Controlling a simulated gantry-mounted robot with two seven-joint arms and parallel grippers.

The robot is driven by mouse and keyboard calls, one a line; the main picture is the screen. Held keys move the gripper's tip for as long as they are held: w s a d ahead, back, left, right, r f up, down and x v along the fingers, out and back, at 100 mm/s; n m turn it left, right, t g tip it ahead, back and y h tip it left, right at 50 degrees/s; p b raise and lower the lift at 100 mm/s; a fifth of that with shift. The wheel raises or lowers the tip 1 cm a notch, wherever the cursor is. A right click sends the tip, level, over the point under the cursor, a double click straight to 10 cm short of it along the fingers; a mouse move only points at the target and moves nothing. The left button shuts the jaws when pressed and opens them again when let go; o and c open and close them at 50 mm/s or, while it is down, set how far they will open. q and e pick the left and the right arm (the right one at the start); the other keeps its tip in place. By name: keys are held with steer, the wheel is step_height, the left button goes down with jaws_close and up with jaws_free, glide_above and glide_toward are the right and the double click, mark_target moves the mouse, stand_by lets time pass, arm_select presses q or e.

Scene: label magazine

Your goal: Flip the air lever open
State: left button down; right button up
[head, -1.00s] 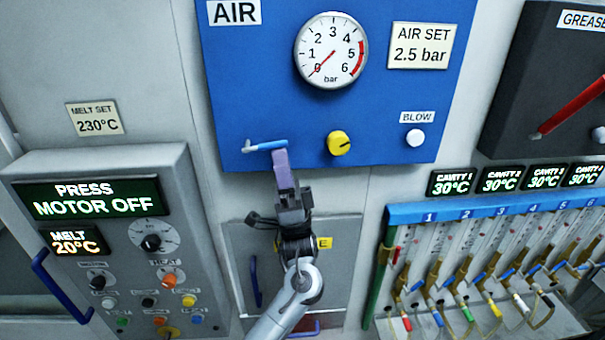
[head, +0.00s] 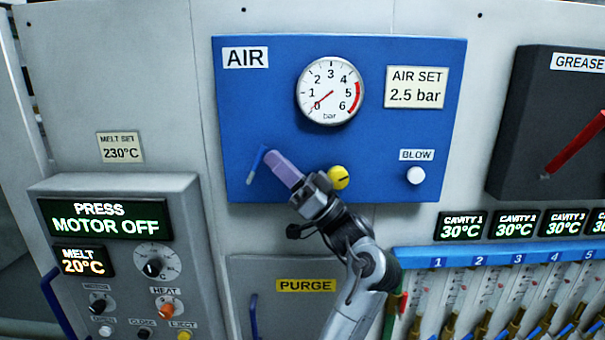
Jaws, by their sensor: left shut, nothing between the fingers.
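The air lever (head: 256,166) is on the lower left of the blue AIR panel (head: 240,110) in the head view. It has a silver end low on the left and a blue handle that slants steeply up to the right. My left gripper (head: 271,158) comes up from the lower right. Its purple fingers are shut with nothing between them. Their tips are right beside the upper part of the blue handle; I cannot tell whether they touch it. The pressure gauge (head: 331,90) has its red needle near 0. My right gripper is not in view.
A yellow knob (head: 339,177) is close to my left gripper, on its right. A white BLOW button (head: 415,175) is further right. The press control box (head: 110,195) juts out at lower left. The blue manifold (head: 480,257) with hoses is at lower right.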

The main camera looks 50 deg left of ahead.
arm_select(q)
steer(key=shift+d+p+x, duration=0.25)
steer(key=shift+p+x, duration=0.55)
steer(key=shift+x, duration=0.85)
steer(key=shift+s+a+r, duration=0.1)
steer(key=shift+s+r, duration=0.1)
steer(key=shift+s, duration=0.1)
steer(key=b, duration=0.4)
glide_toward(265, 152)
steer(key=d, duration=0.1)
steer(key=shift+w+f, duration=0.1)
steer(key=shift+f, duration=0.15)
